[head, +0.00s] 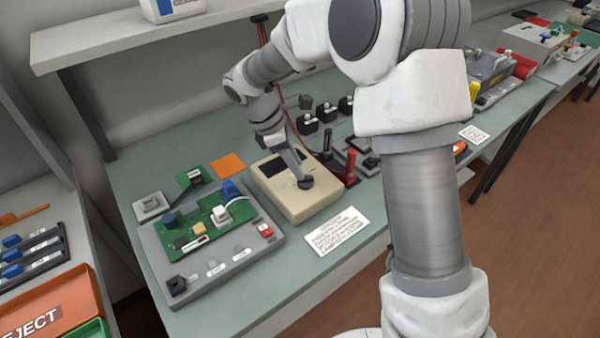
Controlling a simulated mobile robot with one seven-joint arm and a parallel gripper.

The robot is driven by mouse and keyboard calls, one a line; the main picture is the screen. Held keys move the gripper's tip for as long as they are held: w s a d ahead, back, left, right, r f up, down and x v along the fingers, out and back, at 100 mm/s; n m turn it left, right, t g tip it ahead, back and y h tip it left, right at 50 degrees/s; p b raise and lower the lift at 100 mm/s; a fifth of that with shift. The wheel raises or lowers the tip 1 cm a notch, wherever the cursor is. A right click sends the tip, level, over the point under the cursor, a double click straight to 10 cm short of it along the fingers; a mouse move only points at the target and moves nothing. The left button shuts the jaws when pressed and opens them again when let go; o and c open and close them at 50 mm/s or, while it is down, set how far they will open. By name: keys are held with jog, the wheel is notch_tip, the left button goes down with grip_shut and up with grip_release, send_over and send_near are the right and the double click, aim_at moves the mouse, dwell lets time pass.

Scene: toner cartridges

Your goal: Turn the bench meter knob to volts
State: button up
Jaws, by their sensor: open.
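The beige bench meter (312,207) sits on the grey-green bench at the middle of the head view. It has a dark display at its back and a dark round knob (306,183) on its top face. My gripper (299,175) points down at the meter, with its fingertips right at the knob and open. The fingers partly cover the display and the knob. I cannot tell whether they touch the knob, and its markings are too small to read.
A grey tray with a green circuit board (205,224) lies left of the meter. Red (350,168) and black (327,143) probes stand right of it. A printed card (337,230) lies in front. An orange REJECT bin (55,312) is at lower left. A shelf (110,38) hangs above.

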aim_at(305, 180)
jog(key=shift+x, duration=1.45)
jog(key=shift+c, duration=0.3)
grip_shut()
